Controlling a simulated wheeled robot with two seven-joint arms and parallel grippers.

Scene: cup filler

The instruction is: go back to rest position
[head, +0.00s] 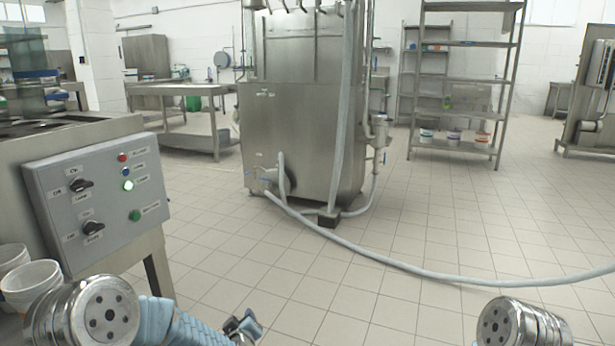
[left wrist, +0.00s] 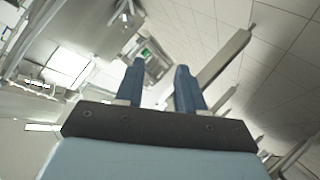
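My left gripper (head: 245,323) shows at the bottom of the head view, at the end of my blue-sleeved arm, low over the floor and right of the control box. In the left wrist view my left gripper (left wrist: 160,66) has its two blue fingers apart, with nothing between them. My right gripper is out of view; only a metal joint of my right arm shows at the bottom right of the head view.
A grey control box (head: 101,200) with knobs and a lit green button is on the machine at left. White buckets (head: 32,283) stand below it. A steel tank (head: 300,125) stands ahead; its hose (head: 400,265) crosses the floor. Open tiled floor (head: 420,220) lies ahead.

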